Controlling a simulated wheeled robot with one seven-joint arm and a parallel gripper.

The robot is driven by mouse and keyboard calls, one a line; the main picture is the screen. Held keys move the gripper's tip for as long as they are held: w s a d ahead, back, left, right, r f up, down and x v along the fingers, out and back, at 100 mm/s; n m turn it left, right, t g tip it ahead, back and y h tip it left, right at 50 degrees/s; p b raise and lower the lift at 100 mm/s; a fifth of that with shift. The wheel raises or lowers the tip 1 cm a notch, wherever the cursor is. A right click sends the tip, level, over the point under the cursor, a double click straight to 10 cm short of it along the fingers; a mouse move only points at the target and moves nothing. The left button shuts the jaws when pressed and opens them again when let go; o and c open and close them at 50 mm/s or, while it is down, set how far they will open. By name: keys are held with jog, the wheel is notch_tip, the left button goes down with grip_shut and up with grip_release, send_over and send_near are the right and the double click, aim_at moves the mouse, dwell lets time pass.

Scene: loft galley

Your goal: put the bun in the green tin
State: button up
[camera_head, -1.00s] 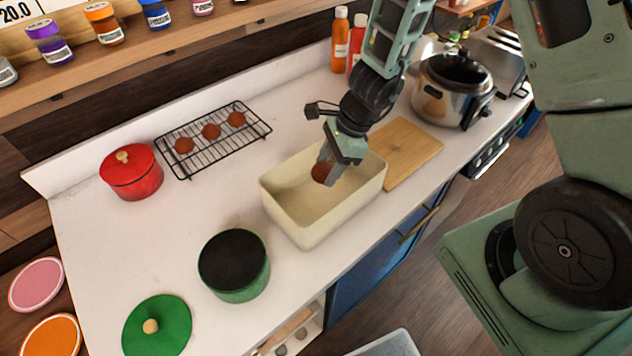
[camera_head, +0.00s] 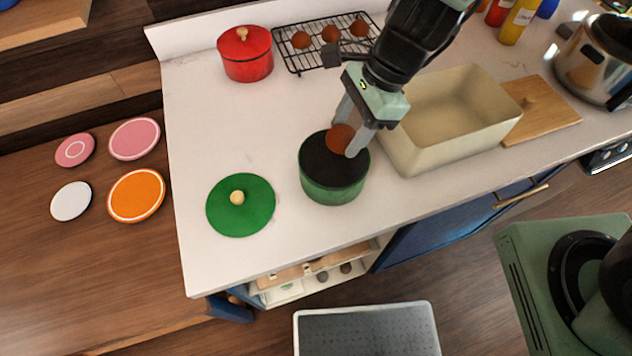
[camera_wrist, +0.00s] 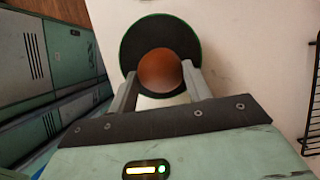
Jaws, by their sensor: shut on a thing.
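The bun (camera_head: 340,138) is brown and round. My gripper (camera_head: 355,137) is shut on it and holds it over the open green tin (camera_head: 333,188). In the wrist view the bun (camera_wrist: 160,70) sits between the two fingers, in front of the tin's dark inside (camera_wrist: 140,38). How high the bun is above the rim is hard to tell. The tin's green lid (camera_head: 240,212) with a pale knob lies on the counter to the left of the tin.
A cream bin (camera_head: 402,150) stands just right of the tin, with a wooden board (camera_head: 560,118) beyond. A lidded red pot (camera_head: 246,66) and a black wire rack (camera_head: 292,62) with several brown round buns stand behind.

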jog(key=b, duration=0.2)
send_over(331, 177)
jog(key=d, duration=0.1)
jog(key=f, duration=0.6)
jog(key=shift+w+d, duration=0.15)
jog(key=shift+w, duration=0.05)
jog(key=shift+f+b, duration=0.45)
jog(key=shift+f, duration=1.6)
jog(key=shift+f, duration=0.1)
jog(key=o, duration=0.7)
jog(key=shift+c, duration=0.2)
